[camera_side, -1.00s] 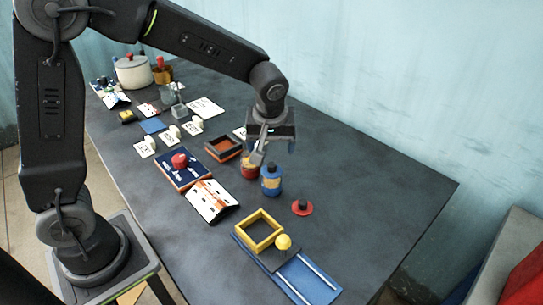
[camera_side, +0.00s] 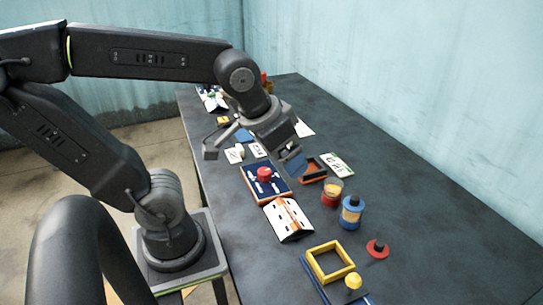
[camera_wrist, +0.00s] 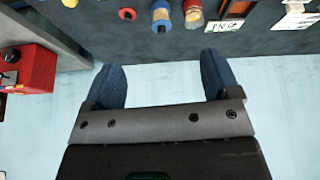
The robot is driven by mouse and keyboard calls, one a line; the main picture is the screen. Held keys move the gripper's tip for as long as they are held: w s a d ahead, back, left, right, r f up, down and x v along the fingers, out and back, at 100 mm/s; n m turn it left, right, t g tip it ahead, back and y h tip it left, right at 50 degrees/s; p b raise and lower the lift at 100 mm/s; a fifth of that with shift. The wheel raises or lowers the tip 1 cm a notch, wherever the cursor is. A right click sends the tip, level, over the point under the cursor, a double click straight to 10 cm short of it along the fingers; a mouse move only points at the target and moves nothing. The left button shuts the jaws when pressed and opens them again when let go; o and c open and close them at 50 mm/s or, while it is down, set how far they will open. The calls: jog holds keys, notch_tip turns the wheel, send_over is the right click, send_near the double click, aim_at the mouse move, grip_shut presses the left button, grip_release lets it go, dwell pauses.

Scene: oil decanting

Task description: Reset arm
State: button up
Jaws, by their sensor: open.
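My gripper (camera_side: 252,147) is raised above the table's left side in the side view, near the dark orange-edged tray. In the wrist view its two blue fingertips (camera_wrist: 162,82) are spread wide with nothing between them. The blue bottle (camera_side: 351,212) stands upright on the table, with a red-and-yellow jar (camera_side: 332,193) beside it. A red cap with a dark knob (camera_side: 377,249) lies to the right of the bottle. The wrist view shows the blue bottle (camera_wrist: 161,14) and the jar (camera_wrist: 193,13) at its top edge, apart from the fingers.
A blue board with a red knob (camera_side: 264,175) and an open booklet (camera_side: 288,219) lie near the left table edge. A yellow frame (camera_side: 330,262) is at the front. White cards and the orange-edged tray (camera_side: 312,172) lie farther back. The right of the table (camera_side: 430,215) is clear.

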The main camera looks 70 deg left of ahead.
jog(key=shift+s+f+m, duration=0.15)
jog(key=shift+s+m, duration=0.45)
jog(key=shift+s, duration=0.55)
dwell(0.5)
